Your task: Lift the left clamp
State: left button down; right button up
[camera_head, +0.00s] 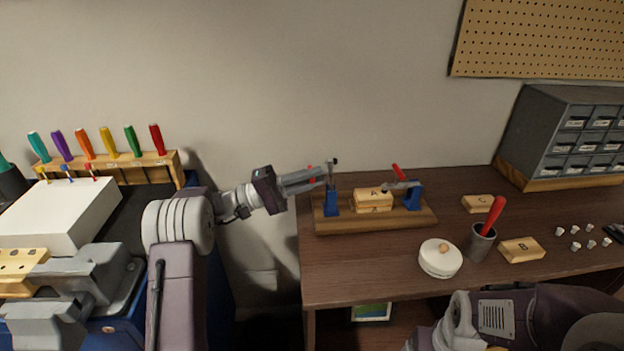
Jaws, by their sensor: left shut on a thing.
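A wooden board (375,223) on the desk carries two blue toggle clamps and wooden blocks marked A (373,201) between them. The left clamp (331,202) has its arm raised nearly upright, with a dark tip at the top. The right clamp (412,196) has a red handle pointing up and left, and its arm reaches towards the blocks. My left gripper (322,173) comes in from the left and is shut at the left clamp's upper part. A little red of its handle shows beside the fingers; the exact grip is partly hidden. My right gripper is out of view.
On the desk (340,272) are a round white container (440,258), a dark cup (480,243) with a red-handled tool, block B (522,250), block C (478,204) and several small white pieces. A drawer cabinet (560,135) stands at the back right.

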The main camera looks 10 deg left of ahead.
pick_arm(q)
jog(key=shift+f, duration=0.1)
jog(key=c, duration=1.4)
grip_release()
jog(key=shift+c, duration=0.2)
jog(key=v, duration=0.7)
jog(key=shift+a, duration=0.25)
jog(key=shift+s+f, duration=0.1)
jog(key=shift+f, duration=0.05)
